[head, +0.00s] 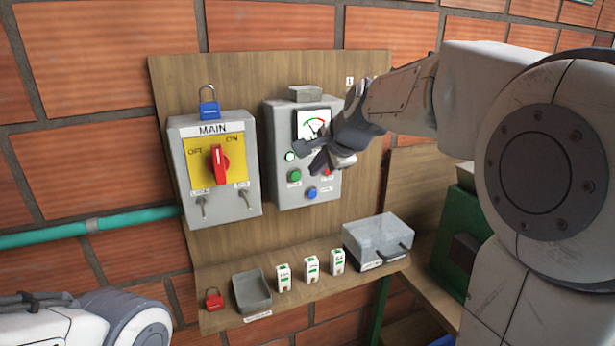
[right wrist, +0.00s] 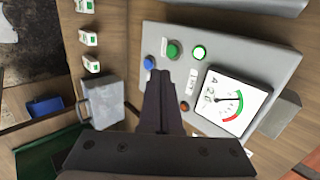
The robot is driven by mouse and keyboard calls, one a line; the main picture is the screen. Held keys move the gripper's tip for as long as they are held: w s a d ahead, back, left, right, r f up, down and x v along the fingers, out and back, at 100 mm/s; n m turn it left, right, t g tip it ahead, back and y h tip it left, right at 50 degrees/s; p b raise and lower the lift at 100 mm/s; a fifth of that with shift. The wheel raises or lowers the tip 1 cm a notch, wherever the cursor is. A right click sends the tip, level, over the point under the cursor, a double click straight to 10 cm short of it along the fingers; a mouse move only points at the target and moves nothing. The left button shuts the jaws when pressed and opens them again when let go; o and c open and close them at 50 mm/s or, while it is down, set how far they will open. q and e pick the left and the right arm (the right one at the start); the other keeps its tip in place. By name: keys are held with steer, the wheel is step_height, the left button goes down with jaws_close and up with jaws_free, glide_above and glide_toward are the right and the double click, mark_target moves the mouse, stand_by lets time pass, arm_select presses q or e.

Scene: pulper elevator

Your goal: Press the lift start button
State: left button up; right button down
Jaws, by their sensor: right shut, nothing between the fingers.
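The grey control box (head: 305,205) carries a green button (head: 294,175), a lit green lamp (head: 289,156), a blue button (head: 311,192), a red button (head: 326,171) and a dial gauge (head: 312,123). The labels are too small to read. My right gripper (head: 322,162) is in front of the box, shut and empty. In the right wrist view its fingertips (right wrist: 159,76) show close to the blue button (right wrist: 149,62) and green button (right wrist: 172,50). I cannot tell whether they touch anything. My left arm shows at the lower left, but its gripper does not.
A MAIN switch box (head: 188,207) with a red rotary handle and blue padlock is left of the control box.

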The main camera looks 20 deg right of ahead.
steer(key=v, duration=0.5)
steer(key=shift+s+a+r+b, duration=0.15)
steer(key=shift+s+a+b, duration=0.05)
steer(key=shift+a+b, duration=0.15)
steer(key=s+a+f+n+g+y, duration=0.2)
steer(key=s+a+f+n+g, duration=0.4)
steer(key=s+a+f+n, duration=0.85)
steer(key=s+a+f+n+g+h, duration=0.1)
steer(key=s+f+n, duration=0.3)
steer(key=s, duration=0.3)
steer(key=s+a+f+n+g+h, duration=0.1)
steer(key=s+a+f+n+g, duration=0.1)
steer(key=s+f+n, duration=0.3)
steer(key=shift+s+a+n, duration=0.2)
steer(key=shift+s+n, duration=0.15)
steer(key=shift+s, duration=0.65)
steer(key=shift+f, duration=0.1)
